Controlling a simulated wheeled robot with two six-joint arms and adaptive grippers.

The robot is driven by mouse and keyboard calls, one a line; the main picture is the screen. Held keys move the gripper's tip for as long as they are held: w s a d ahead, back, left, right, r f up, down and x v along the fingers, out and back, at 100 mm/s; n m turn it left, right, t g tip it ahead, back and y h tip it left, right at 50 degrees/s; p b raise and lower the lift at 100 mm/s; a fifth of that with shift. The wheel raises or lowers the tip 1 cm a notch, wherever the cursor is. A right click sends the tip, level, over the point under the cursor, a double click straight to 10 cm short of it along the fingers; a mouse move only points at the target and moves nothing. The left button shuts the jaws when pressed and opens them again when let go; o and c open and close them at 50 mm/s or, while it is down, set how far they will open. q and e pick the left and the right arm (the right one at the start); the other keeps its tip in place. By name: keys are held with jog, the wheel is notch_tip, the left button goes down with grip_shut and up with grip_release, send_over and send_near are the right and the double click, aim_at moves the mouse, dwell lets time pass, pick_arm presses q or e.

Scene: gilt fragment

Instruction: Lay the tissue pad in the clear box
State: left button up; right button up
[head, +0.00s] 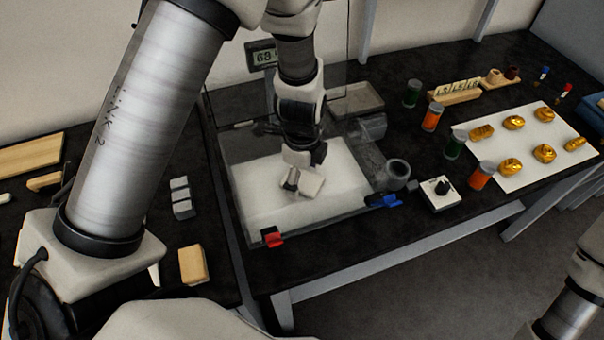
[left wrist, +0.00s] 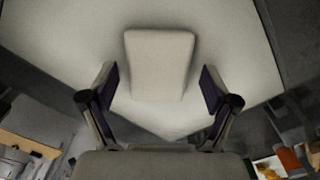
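The tissue pad (head: 311,185) is a small off-white block lying on the white floor inside the clear box (head: 254,196). In the left wrist view the pad (left wrist: 160,62) lies flat on the pale floor, just beyond and between the fingertips. My left gripper (head: 292,180) reaches down into the box right beside the pad. In the left wrist view its fingers (left wrist: 160,82) are spread wider than the pad, with a gap on both sides. Part of my right arm shows at the lower right, but its gripper is out of view.
A red clip (head: 272,238) and a blue clip (head: 382,201) sit at the box's front corners. Coloured jars and a white sheet (head: 519,176) with several gold pieces lie farther right.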

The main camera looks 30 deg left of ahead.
aim_at(302, 179)
pick_arm(q)
jog(key=shift+r, duration=0.15)
notch_tip(302, 179, up, 12)
dwell(0.4)
dwell(0.6)
